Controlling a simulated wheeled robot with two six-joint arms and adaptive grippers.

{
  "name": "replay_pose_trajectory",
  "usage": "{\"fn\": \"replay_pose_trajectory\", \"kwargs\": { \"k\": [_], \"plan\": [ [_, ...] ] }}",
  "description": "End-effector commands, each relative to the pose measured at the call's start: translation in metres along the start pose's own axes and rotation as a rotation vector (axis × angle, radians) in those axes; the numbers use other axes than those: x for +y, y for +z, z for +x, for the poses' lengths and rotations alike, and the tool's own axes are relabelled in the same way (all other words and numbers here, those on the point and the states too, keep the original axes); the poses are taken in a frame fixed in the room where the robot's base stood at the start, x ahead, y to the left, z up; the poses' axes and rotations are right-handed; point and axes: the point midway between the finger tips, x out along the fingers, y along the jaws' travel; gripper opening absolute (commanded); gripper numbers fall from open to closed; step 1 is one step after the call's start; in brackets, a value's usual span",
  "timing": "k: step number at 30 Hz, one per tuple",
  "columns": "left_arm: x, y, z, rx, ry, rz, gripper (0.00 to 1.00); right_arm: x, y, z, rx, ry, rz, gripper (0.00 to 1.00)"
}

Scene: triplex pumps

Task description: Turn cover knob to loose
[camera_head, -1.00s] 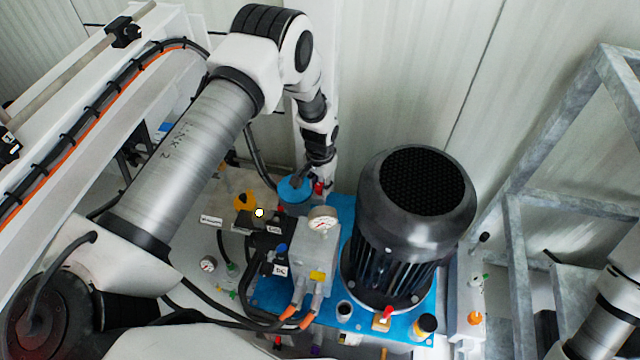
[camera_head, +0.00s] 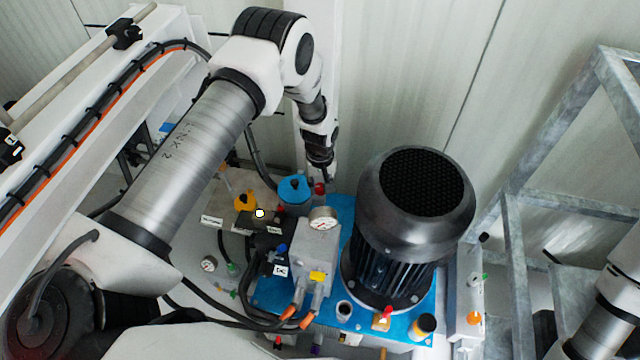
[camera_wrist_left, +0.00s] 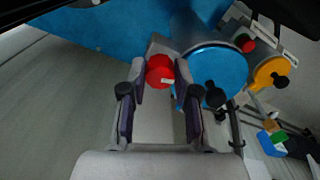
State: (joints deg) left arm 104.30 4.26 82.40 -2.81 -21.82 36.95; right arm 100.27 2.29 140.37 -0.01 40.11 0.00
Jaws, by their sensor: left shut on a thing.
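A red knob (camera_wrist_left: 160,70) sits between the two fingers of my left gripper (camera_wrist_left: 161,76) in the left wrist view. The gripper is shut on this red knob. In the head view, the knob (camera_head: 319,188) shows just below my left gripper (camera_head: 322,176), which points down beside the round blue cover (camera_head: 294,188). The blue cover, with a dark knob on top, also shows in the wrist view (camera_wrist_left: 222,68), to the right of the fingers. Any mark of the red knob's turn position is too small to read. My right gripper is out of view.
A large black motor (camera_head: 415,225) stands right of the gripper on the blue base plate (camera_head: 345,208). A metal frame (camera_head: 560,140) is at the right.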

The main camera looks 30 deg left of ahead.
Motion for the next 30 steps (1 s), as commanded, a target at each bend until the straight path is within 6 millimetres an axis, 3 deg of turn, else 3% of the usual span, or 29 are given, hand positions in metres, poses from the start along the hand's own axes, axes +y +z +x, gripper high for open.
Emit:
{"fn": "replay_pose_trajectory", "kwargs": {
  "k": [9, 23, 24, 25, 26, 30],
  "plan": [
    [-0.0015, 0.0027, 0.0025, -0.006, -0.005, -0.107, 0.00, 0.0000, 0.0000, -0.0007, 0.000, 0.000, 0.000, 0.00],
    [-0.0016, 0.0029, 0.0028, -0.007, -0.005, -0.120, 0.00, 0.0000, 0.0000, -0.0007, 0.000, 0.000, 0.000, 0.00],
    [-0.0016, 0.0029, 0.0028, -0.007, -0.005, -0.120, 0.41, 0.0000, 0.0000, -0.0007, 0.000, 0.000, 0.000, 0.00],
    [-0.0016, 0.0029, 0.0027, -0.006, -0.005, -0.120, 0.52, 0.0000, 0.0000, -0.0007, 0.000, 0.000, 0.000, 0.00],
    [-0.0015, 0.0027, 0.0026, -0.006, -0.005, -0.120, 0.56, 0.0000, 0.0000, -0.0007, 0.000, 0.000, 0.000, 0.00],
    [-0.0010, 0.0017, 0.0016, -0.004, -0.003, -0.120, 0.56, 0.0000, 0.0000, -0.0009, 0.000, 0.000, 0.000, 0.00]
  ]
}}
